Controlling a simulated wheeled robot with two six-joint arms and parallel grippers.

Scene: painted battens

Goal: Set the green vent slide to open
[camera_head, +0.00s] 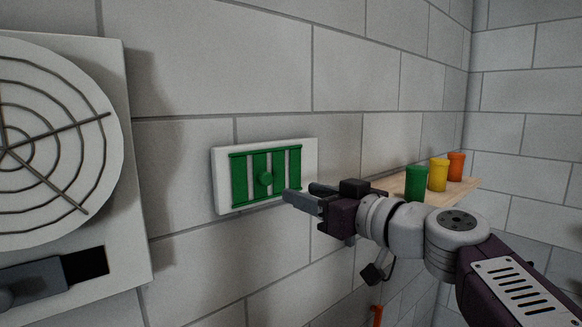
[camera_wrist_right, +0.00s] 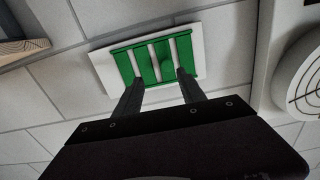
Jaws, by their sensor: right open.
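The green vent slide (camera_head: 240,182) is a barred green panel on a white plate (camera_head: 224,203) fixed to the block wall. It has a round green knob (camera_head: 265,179) at its middle. White gaps show between its green bars. My right gripper (camera_head: 303,196) is in front of the plate's lower right part, its fingers pointing toward the vent. In the right wrist view the green slide (camera_wrist_right: 148,67) lies beyond the two fingertips (camera_wrist_right: 157,79), which are spread apart with nothing between them. I cannot tell the exact distance to the knob. My left gripper is not in view.
A wooden shelf (camera_head: 466,188) on the wall at right holds a green jar (camera_head: 416,182), a yellow jar (camera_head: 438,175) and an orange jar (camera_head: 456,166). At left a white panel carries a round fan grille (camera_head: 60,140) and a dark slide (camera_head: 35,282). The wall between is bare.

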